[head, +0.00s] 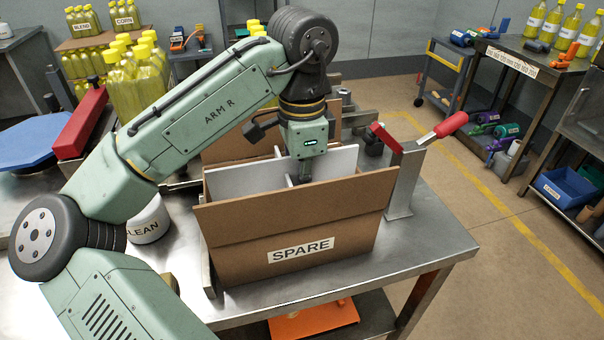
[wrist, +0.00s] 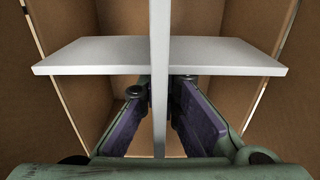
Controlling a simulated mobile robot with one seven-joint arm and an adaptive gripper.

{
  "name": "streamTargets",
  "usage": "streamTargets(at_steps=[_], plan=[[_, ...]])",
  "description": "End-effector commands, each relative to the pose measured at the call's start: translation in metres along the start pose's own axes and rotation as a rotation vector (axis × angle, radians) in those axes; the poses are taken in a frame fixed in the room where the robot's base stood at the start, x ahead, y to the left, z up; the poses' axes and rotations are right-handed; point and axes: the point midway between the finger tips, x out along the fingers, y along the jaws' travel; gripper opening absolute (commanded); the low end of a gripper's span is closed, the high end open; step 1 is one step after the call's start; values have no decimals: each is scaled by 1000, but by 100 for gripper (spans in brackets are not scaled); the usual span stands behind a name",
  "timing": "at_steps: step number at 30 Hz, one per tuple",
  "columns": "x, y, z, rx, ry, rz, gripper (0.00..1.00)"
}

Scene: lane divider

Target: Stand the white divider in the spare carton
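The white divider (head: 243,178) is inside the brown spare carton (head: 285,222), upright, its top edges near the carton's rim. Its crossed panels also show in the wrist view (wrist: 90,57), with the carton's walls (wrist: 245,25) around them. My gripper (head: 305,172) points down into the carton above the divider's middle. In the wrist view its purple-padded fingers (wrist: 160,100) stand on either side of one white panel, with gaps showing between pads and panel, so it looks open. The divider's lower edge and the carton floor under it are hidden in the head view.
The carton stands on a steel table (head: 440,245). A red-handled clamp (head: 412,165) stands close at its right, and a white CLEAN container (head: 148,222) is at its left. Yellow-capped bottles (head: 135,80) crowd behind my arm. The table's right front corner is bare.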

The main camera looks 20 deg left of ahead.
Motion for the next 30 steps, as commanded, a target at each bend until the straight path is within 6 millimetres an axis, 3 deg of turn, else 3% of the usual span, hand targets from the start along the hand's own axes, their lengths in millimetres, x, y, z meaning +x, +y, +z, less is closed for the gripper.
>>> streamTargets(at_steps=[15, 30], plan=[[51, 0, 0, 0, 0, 0, 0], [60, 0, 0, 0, 0, 0, 0]])
